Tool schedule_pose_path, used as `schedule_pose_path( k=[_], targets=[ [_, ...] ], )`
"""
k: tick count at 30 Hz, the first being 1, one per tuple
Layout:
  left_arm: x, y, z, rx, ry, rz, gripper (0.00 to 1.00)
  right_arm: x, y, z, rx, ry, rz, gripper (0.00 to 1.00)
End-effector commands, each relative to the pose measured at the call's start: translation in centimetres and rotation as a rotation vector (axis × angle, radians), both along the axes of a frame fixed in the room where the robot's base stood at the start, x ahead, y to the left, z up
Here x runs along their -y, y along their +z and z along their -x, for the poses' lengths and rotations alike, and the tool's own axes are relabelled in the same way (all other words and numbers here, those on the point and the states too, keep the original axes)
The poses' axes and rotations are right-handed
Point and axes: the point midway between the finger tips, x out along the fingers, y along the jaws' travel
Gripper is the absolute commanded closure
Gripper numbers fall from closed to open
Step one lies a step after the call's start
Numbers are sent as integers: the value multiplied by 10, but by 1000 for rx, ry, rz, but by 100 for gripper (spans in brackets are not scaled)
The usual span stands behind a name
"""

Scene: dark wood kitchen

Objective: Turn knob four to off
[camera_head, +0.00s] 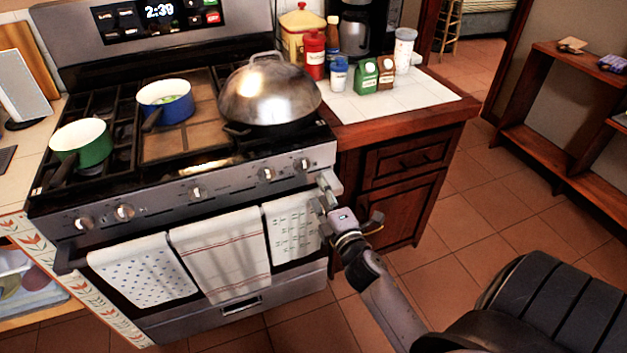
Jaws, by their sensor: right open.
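The stove's front panel has a row of several white-and-silver knobs. Counting from the left, the fourth knob (267,174) sits right of the panel's middle, and the last knob (302,164) is beside it near the right end. The exact angle of their pointers is too small to read. My right gripper (338,206) is open and empty, in front of the stove's right front corner. It is below and to the right of the fourth knob, close to the oven handle's right end and apart from the knobs. My left gripper is not in view.
Towels (220,254) hang on the oven handle below the knobs. A large domed wok (268,92), a blue pot (166,103) and a green pot (82,146) stand on the stove. A counter (420,103) with jars is at the right. Tiled floor is clear beyond it.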

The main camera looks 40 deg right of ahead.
Motion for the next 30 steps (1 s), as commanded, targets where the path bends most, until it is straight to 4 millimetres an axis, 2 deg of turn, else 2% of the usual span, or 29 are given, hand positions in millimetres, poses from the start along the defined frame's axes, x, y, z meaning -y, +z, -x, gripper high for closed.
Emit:
schedule_pose_path(
  k=[3,9,26,28,30],
  targets=[
    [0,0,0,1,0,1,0,-5,-1,21,-2,-1,-1,49],
    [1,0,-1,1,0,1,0,-8,0,36,0,-1,2,49],
    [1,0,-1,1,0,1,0,-9,0,37,0,0,1,49],
    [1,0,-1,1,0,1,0,-10,-5,37,-8,1,-10,49],
    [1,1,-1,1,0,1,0,-12,-21,37,-32,4,-49,49]
  ],
)
